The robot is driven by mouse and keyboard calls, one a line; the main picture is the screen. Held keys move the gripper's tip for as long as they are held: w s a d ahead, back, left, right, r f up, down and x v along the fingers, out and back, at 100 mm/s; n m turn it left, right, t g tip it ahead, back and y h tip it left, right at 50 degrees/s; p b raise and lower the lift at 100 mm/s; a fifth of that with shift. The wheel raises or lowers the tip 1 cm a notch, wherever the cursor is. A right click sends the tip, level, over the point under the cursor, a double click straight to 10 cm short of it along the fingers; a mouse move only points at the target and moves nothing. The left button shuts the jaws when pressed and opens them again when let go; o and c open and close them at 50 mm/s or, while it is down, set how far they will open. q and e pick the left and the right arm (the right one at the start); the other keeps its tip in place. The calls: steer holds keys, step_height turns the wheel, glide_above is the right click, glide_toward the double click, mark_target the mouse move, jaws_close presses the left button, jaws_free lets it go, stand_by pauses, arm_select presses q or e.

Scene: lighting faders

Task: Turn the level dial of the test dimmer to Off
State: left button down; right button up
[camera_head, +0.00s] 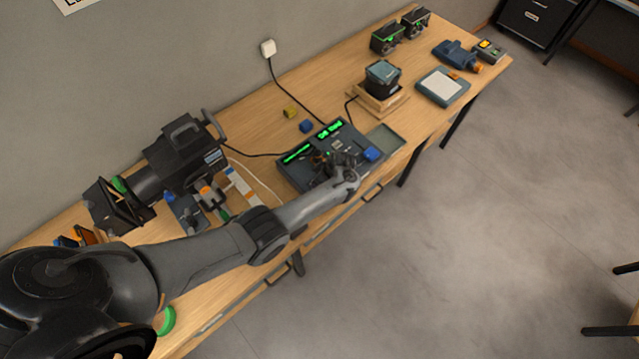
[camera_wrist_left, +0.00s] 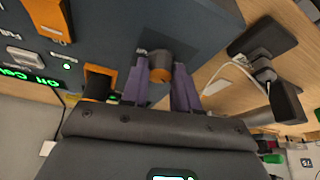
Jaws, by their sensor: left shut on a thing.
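The test dimmer is a dark blue-grey console (camera_head: 352,138) with green lit displays on the table's middle; its panel (camera_wrist_left: 110,25) fills the upper part of the left wrist view. The level dial (camera_wrist_left: 160,66), a dark round knob with an orange-brown part, sits between the purple fingers of my left gripper (camera_wrist_left: 158,80). The fingers are shut on the dial, one on each side. In the head view my left gripper (camera_head: 335,162) is down over the console and hides the dial. The dial's pointer setting cannot be read. My right gripper is not in view.
A black stage lamp (camera_head: 185,155) stands to the left. Cables cross the table.

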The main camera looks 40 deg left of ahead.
arm_select(q)
steer(key=n+b, duration=0.2)
steer(key=n+g+b, duration=0.1)
steer(key=n+b, duration=0.1)
steer(key=shift+w+f+g, duration=0.15)
steer(key=shift+w+g, duration=0.05)
steer(key=shift+g, duration=0.1)
steer(key=shift+a+r+n+g+h+b, duration=0.1)
steer(key=shift+n+g+h+b, duration=0.1)
steer(key=shift+n+b, duration=0.4)
steer(key=shift+r+n+g+h+b, duration=0.1)
steer(key=shift+n+h+b, duration=0.1)
steer(key=shift+n+b, duration=0.4)
steer(key=c, duration=0.8)
jaws_free()
steer(key=shift+s, duration=0.1)
steer(key=shift+c, duration=0.2)
steer(key=v, duration=1)
steer(key=shift+r+p, duration=0.35)
steer(key=shift+p, duration=0.05)
